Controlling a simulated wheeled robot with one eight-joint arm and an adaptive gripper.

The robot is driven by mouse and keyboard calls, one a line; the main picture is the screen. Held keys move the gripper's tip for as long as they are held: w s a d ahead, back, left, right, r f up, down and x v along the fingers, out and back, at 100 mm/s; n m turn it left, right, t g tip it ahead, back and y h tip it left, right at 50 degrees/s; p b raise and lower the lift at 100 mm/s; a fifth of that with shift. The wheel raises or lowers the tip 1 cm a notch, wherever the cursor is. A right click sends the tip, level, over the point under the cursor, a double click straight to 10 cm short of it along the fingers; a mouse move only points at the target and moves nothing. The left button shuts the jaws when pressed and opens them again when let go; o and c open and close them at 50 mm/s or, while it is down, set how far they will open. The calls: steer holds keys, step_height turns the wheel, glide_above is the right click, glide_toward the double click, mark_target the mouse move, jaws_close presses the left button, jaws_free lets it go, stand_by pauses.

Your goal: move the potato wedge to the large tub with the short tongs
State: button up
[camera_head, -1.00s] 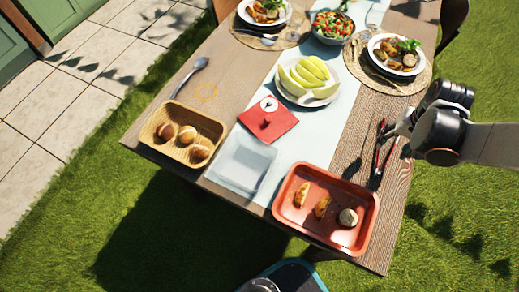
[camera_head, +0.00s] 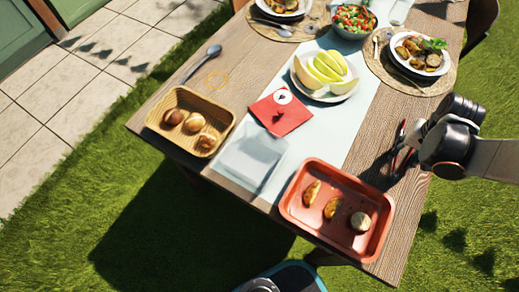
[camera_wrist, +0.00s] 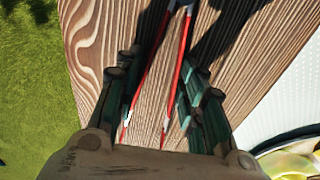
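Two potato wedges (camera_head: 312,191) (camera_head: 332,207) lie in the red tray (camera_head: 299,221) at the table's near right corner, beside a round pale piece (camera_head: 360,221). A clear, shallow, square tub (camera_head: 250,157) stands left of the tray; it looks empty. Red-handled tongs (camera_head: 401,148) lie on the wood right of the runner, partly hidden by my gripper (camera_head: 408,138). In the wrist view, the tongs (camera_wrist: 180,62) run between the two fingers of my gripper (camera_wrist: 160,75). The fingers stand apart, and I see no firm grip on the tongs.
A basket of rolls (camera_head: 180,140) stands at the left edge. A red napkin (camera_head: 280,112), a plate of melon (camera_head: 326,75), a salad bowl (camera_head: 354,20) and a plated meal (camera_head: 419,54) stand farther back. Bare wood lies between the tray and the tongs.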

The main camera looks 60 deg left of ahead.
step_height(320, 180, up, 12)
steer(key=p, duration=0.7)
stand_by(0.4)
steer(key=w+d+m, duration=0.1)
steer(key=d+m, duration=0.5)
steer(key=d, duration=2.6)
steer(key=shift+w+r+h, duration=0.15)
steer(key=shift+w+h, duration=0.15)
steer(key=shift+w, duration=0.05)
